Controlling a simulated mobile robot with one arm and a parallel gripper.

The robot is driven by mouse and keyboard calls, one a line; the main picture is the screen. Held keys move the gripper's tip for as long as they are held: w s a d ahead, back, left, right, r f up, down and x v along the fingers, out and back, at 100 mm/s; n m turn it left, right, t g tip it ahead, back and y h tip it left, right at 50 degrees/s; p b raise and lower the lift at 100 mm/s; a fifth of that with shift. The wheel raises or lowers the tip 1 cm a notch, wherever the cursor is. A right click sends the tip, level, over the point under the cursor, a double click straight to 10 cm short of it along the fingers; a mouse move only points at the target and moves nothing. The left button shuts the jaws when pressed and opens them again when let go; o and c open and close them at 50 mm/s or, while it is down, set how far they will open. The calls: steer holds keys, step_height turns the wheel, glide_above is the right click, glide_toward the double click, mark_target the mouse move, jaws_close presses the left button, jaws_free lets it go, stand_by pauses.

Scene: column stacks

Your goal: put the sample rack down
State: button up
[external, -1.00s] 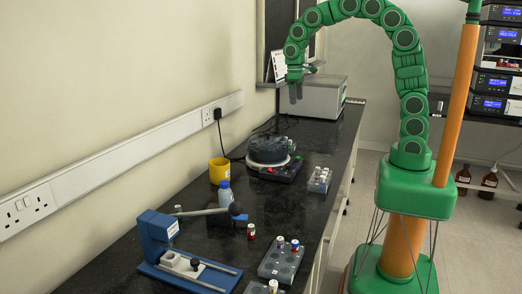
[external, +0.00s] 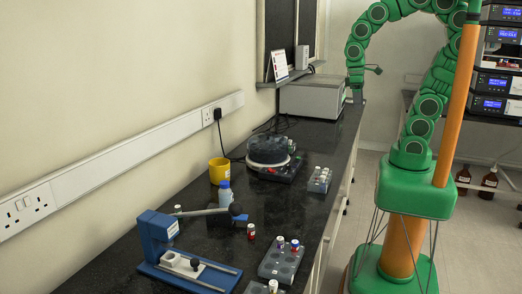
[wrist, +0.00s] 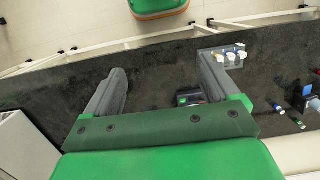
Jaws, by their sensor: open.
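A sample rack (external: 319,181) with several light-capped vials stands upright on the dark bench, near its front edge, beside the round black device. A rack with capped vials also shows in the wrist view (wrist: 232,62), just past the tip of the right-hand finger, which partly overlaps it. A second grey rack (external: 280,266) with a few vials sits nearer the camera. My gripper (external: 357,99) is at the far end of the bench, by the grey box and well apart from both racks. In the wrist view (wrist: 162,70) its fingers are spread with nothing between them.
The bench (external: 300,215) carries a yellow mug (external: 219,171), a bottle (external: 225,194), a round black device (external: 268,150), a blue press-like tool (external: 160,240) and a grey box (external: 311,97). A strip between the grey box and the device is bare.

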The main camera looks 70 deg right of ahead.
steer(key=s+f, duration=0.1)
steer(key=s, duration=0.5)
steer(key=shift+s, duration=0.35)
steer(key=shift+a, duration=0.1)
stand_by(0.7)
